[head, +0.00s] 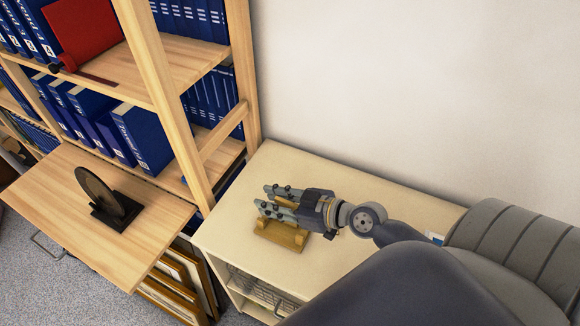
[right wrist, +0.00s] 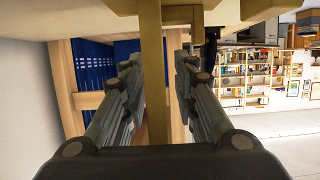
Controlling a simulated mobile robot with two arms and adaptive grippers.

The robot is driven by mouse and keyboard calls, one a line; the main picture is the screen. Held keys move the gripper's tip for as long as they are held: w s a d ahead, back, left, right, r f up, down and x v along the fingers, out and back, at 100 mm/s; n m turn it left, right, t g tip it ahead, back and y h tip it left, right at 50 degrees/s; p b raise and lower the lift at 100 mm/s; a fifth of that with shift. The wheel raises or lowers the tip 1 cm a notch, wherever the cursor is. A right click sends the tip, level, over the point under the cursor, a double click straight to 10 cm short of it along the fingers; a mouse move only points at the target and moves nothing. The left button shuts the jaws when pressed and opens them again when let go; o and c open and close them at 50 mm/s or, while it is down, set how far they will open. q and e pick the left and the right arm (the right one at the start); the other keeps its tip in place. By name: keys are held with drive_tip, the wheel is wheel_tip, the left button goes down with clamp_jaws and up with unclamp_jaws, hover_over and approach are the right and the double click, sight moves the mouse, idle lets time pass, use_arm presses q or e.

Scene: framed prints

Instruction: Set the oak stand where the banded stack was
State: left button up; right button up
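The oak stand (head: 282,234) is a small honey-coloured wooden piece with raised ends, on the cream top of a low cabinet in the head view. My right gripper (head: 268,199) reaches in from the right, low over the stand and partly covering it. In the right wrist view a wooden bar of the stand (right wrist: 152,85) runs between the two fingers (right wrist: 158,80). The fingers are apart, on either side of the bar, with a gap showing at least on the right. I see no banded stack. My left gripper is not in view.
The cabinet top (head: 285,165) is clear around the stand, with a wall behind. Left of it is a wooden shelf unit with blue binders (head: 142,137) and a red one (head: 82,30). A black stand with a disc (head: 115,208) is on its desk board (head: 55,195). Framed prints (head: 175,290) lean below.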

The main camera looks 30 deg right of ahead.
sight(297, 206)
drive_tip(key=b+v, duration=0.1)
drive_tip(key=v, duration=0.2)
drive_tip(key=b+v, duration=0.2)
drive_tip(key=v, duration=0.2)
drive_tip(key=shift+s+d+f, duration=0.15)
drive_tip(key=shift+s+f, duration=0.05)
drive_tip(key=shift+b+v, duration=0.4)
drive_tip(key=shift+v, duration=0.4)
drive_tip(key=shift+s+d+r+b, duration=0.3)
drive_tip(key=shift+s+d+b, duration=0.05)
drive_tip(key=shift+s+b, duration=0.25)
drive_tip(key=shift+s+d+r+b, duration=0.3)
drive_tip(key=shift+s+r+b, duration=0.1)
drive_tip(key=shift+s+r, duration=0.15)
